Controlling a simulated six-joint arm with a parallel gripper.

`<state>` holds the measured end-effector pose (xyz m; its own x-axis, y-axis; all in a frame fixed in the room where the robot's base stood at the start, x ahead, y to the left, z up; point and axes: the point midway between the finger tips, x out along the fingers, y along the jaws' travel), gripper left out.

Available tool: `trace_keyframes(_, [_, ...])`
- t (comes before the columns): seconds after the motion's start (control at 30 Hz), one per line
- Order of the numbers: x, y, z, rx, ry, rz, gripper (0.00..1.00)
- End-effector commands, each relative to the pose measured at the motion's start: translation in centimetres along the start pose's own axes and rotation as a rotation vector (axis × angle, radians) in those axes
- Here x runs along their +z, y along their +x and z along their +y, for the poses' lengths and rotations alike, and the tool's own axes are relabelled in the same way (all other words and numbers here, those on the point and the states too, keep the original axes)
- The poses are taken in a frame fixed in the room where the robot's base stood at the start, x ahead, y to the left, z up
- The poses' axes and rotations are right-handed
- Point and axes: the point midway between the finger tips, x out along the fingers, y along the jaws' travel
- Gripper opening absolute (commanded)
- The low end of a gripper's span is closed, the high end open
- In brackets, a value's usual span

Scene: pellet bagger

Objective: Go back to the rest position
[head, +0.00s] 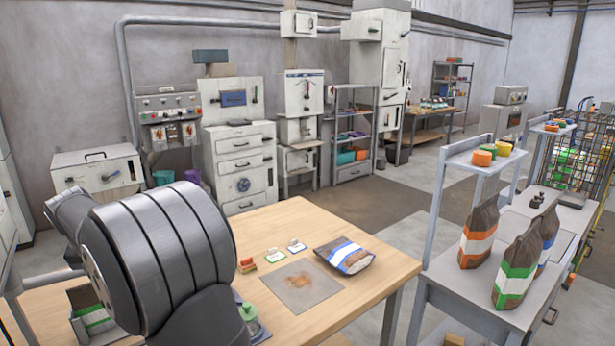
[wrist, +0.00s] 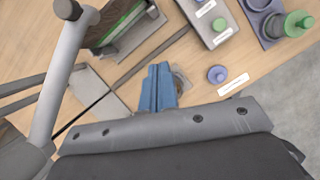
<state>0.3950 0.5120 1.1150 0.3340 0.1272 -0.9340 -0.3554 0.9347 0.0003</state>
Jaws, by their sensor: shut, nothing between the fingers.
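My gripper (wrist: 158,90) shows in the wrist view as two blue fingers, closed together with nothing between them. It is above the wooden table top (wrist: 190,52). In the head view, a large grey part of my arm fills the lower left, and the gripper is hidden or out of frame. The same wooden table (head: 300,222) shows there. A brown bag with a blue and white band (head: 345,256) lies on it, apart from my arm.
A grey mat (head: 302,285) and small cards lie on the table. A blue knob-like piece (wrist: 217,74) sits right of my gripper, beside a white label (wrist: 233,84). Upright bags stand on the right bench, including an orange-banded one (head: 478,243).

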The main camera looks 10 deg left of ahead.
Motion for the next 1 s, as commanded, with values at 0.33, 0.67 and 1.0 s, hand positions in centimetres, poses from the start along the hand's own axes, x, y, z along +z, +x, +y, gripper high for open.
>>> trace_keyframes(0.33, [-6.0, -2.4, -0.6, 0.001, -0.002, 0.0, 0.0])
trace_keyframes(0.67, [-10.1, -3.9, 0.2, 0.0, -0.002, 0.0, 0.0])
trace_keyframes(1.0, [-10.7, -4.1, 0.3, 0.0, 0.0, 0.0, 0.0])
